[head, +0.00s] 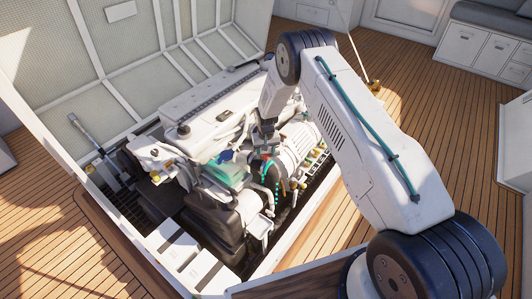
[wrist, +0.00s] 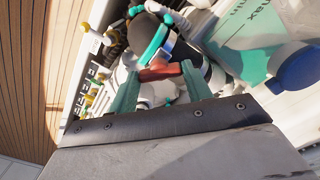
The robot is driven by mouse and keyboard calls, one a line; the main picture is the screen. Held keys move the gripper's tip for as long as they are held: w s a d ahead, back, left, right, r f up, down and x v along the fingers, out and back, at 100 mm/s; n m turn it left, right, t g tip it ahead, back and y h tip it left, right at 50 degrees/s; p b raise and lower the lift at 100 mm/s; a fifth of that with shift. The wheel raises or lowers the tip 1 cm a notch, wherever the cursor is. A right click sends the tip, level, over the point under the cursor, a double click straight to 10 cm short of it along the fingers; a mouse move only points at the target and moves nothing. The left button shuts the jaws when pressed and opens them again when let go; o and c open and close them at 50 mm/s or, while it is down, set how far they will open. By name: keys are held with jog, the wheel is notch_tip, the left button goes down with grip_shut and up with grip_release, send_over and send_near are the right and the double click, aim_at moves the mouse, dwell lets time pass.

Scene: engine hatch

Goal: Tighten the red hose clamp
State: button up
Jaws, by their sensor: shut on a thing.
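My gripper (wrist: 161,74) shows its two teal fingers in the wrist view, shut on a short red piece (wrist: 158,73), which I take to be part of the red hose clamp. The piece spans the space between the fingertips. In the head view my gripper (head: 265,150) reaches down into the middle of the engine, and only a little red of the clamp (head: 264,159) shows beneath it. A dark hose with teal bands (wrist: 153,42) lies just beyond the fingertips. The rest of the clamp is hidden, and its tightness cannot be told.
A translucent teal tank (wrist: 245,48) with a blue cap (wrist: 298,70) stands close right of the fingers in the wrist view. Yellow-capped fittings (wrist: 92,24) line the left. The raised hatch lid (head: 130,60) stands behind the engine. Wooden deck (head: 425,110) surrounds the opening.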

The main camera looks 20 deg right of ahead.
jog(key=m, duration=0.4)
jog(key=shift+m, duration=2.9)
jog(key=o, duration=1)
jog(key=shift+r, duration=0.1)
notch_tip(320, 180, up, 8)
jog(key=shift+f, duration=0.15)
